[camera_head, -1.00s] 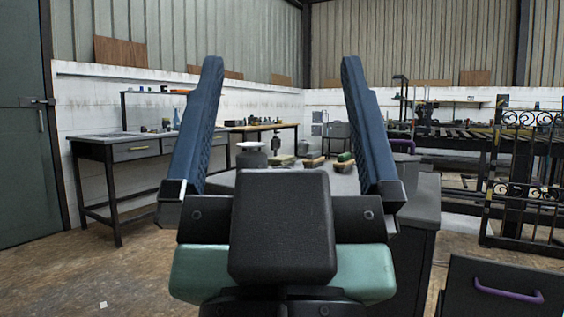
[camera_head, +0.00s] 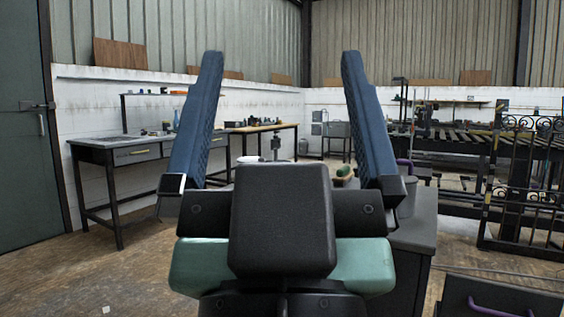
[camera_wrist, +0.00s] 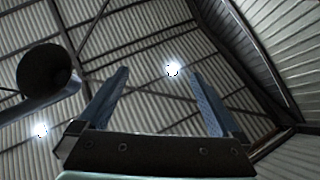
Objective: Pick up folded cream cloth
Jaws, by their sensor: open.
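My gripper (camera_head: 281,56) is open and empty, with its two blue fingers pointing up and wide apart. It also shows in the wrist view (camera_wrist: 158,72), against the roof. I cannot make out a folded cream cloth in either view. My gripper and wrist hide much of the grey worktop (camera_head: 418,214) in front of me. A small white round thing (camera_head: 248,158) shows between the fingers, too little of it to name.
A side bench (camera_head: 130,151) is at left, an ornate gate (camera_head: 525,190) at right. A purple-handled drawer (camera_head: 500,308) is at bottom right.

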